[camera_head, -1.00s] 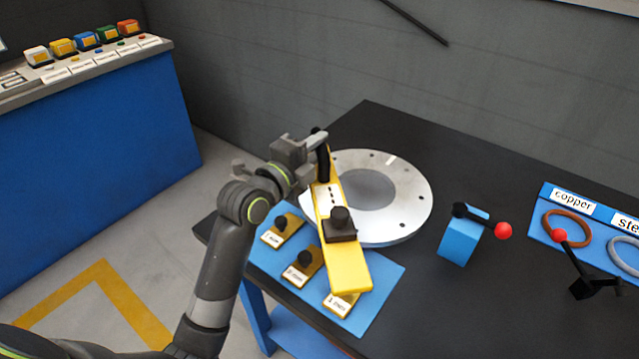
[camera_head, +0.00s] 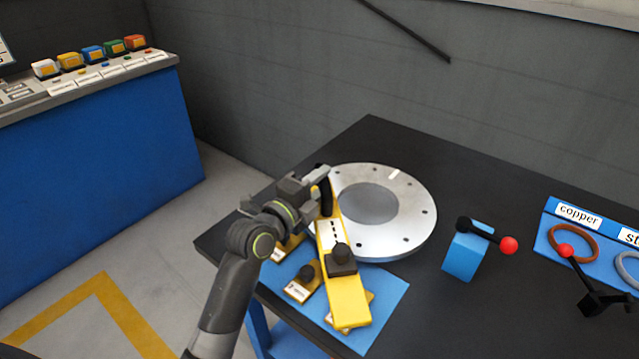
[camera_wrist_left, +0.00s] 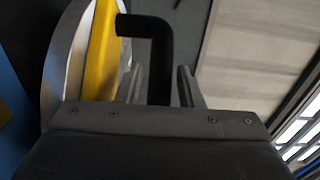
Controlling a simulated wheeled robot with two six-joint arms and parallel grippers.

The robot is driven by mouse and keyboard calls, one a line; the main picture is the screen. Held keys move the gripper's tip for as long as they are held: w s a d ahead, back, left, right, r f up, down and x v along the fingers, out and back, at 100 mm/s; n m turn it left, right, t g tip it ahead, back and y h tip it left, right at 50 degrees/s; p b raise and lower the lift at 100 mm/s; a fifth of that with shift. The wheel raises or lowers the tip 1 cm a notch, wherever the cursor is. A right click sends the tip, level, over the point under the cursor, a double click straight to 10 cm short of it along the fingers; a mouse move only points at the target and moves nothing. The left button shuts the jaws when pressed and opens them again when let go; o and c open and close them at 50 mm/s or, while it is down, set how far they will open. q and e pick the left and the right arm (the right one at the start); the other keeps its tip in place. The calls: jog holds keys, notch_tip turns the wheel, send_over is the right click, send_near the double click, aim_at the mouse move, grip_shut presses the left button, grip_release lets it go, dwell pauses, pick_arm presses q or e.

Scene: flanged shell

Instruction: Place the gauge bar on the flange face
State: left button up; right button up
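The gauge bar (camera_head: 345,300) is long and yellow, with a black knob block and a black handle at its far end. My left gripper (camera_head: 322,190) is shut on that handle. In the left wrist view the black handle (camera_wrist_left: 158,55) stands between the two fingers (camera_wrist_left: 162,88), beside the yellow bar (camera_wrist_left: 101,50). The flange face (camera_head: 410,205) is a round silver ring with bolt holes. The bar overlaps its left edge in the head view, its near end over the blue mat. Whether the bar touches the ring I cannot tell. My right gripper is out of view.
The blue mat (camera_head: 385,310) carries several small labelled gold blocks, partly under the bar. Right of the flange stand a blue block (camera_head: 465,258) with a red-knobbed lever and another red-knobbed lever (camera_head: 590,303). A copper ring (camera_head: 573,243) lies farther right. Black tabletop (camera_head: 430,325) between is clear.

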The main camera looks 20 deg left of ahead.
pick_arm(q)
jog(key=shift+o, duration=0.7)
